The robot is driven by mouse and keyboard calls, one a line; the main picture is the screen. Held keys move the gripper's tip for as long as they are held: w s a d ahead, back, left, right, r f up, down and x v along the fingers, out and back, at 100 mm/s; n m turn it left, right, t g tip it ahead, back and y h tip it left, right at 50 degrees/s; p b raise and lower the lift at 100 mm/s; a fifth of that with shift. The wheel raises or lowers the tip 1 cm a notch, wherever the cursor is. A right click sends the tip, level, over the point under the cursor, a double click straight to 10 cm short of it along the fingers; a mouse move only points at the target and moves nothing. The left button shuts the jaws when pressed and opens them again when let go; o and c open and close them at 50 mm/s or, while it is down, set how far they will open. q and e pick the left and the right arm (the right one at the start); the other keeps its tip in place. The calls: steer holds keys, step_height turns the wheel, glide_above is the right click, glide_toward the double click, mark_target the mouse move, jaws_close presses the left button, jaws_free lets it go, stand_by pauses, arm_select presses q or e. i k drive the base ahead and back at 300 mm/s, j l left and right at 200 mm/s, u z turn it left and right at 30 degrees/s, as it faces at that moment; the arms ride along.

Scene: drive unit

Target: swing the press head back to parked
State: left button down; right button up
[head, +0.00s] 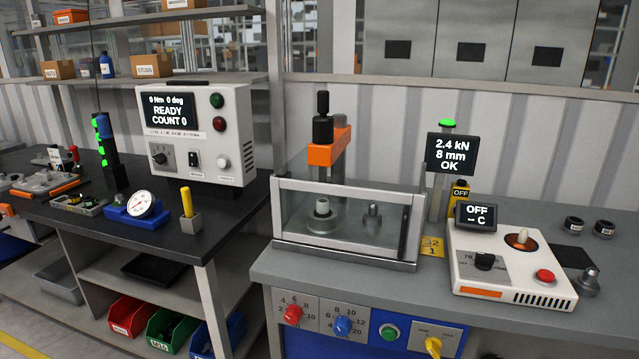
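The press head is an orange arm (328,150) on a grey column (339,170), with a black cylinder and knob (322,120) upright at its front end. It stands high above the guard box, roughly in line with a round metal fixture (322,222) inside. A second, smaller metal stud (372,217) stands to its right. The box has a metal-framed clear front guard (345,222), which looks shut. The press display (452,154) reads 2.4 kN, 8 mm, OK. Neither of my grippers is in view.
A white heater-like unit (508,268) reading OFF stands right of the press. Knobs and buttons (343,326) line the bench front. On the left bench are a READY control box (198,133), a dial gauge (139,204) and a yellow-handled tool (187,203). The grey bench's front left strip is clear.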

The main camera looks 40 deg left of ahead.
mark_target(329, 142)
steer(key=u, duration=0.75)
